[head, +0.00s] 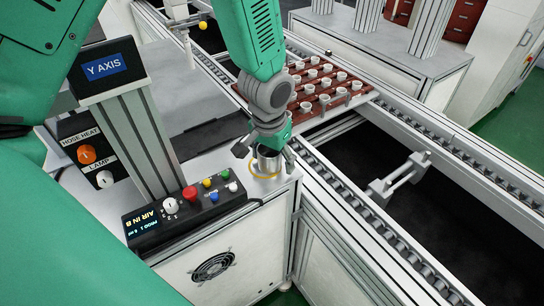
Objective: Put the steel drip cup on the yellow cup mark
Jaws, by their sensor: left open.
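The steel drip cup (267,164) stands upright on the white cabinet top, at the front corner beside the conveyor. The yellow cup mark (255,175) is a yellow ring on that top, and the cup stands at it. The cup and gripper hide part of the ring, so I cannot tell whether the cup is fully centred. My left gripper (266,152) points down over the cup, with its fingers spread on either side of the rim. My right gripper is not in view.
A control box (185,214) with coloured buttons stands left of the cup on the cabinet (262,215). A post labelled Y AXIS (135,135) rises behind it. A conveyor (350,195) runs past on the right, with a brown tray (330,112) of white cups farther back.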

